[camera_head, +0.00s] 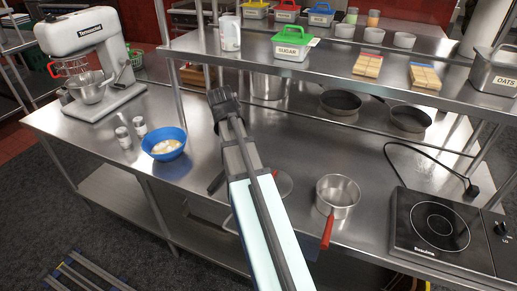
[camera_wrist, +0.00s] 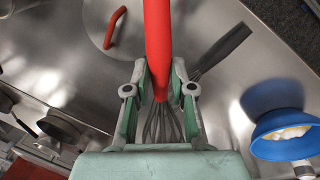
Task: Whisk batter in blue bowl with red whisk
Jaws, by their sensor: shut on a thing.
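The red whisk (camera_wrist: 158,45) is in my gripper (camera_wrist: 158,90) in the wrist view. The jaws are shut on its red handle, and its wire loops show below them. The blue bowl (camera_head: 165,151) with pale batter (camera_head: 164,146) stands on the steel counter, left of my arm in the head view. In the wrist view the blue bowl (camera_wrist: 285,148) is at the right edge, apart from the whisk. My arm hides the gripper and the whisk in the head view.
Two shakers (camera_head: 123,138) stand left of the bowl, with a stand mixer (camera_head: 82,40) beyond. A red-handled pot (camera_head: 338,190) and an induction hob (camera_head: 438,226) are right of my arm. A lid with a red handle (camera_wrist: 113,27) and a dark utensil (camera_wrist: 222,48) lie nearby. A shelf overhangs the back.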

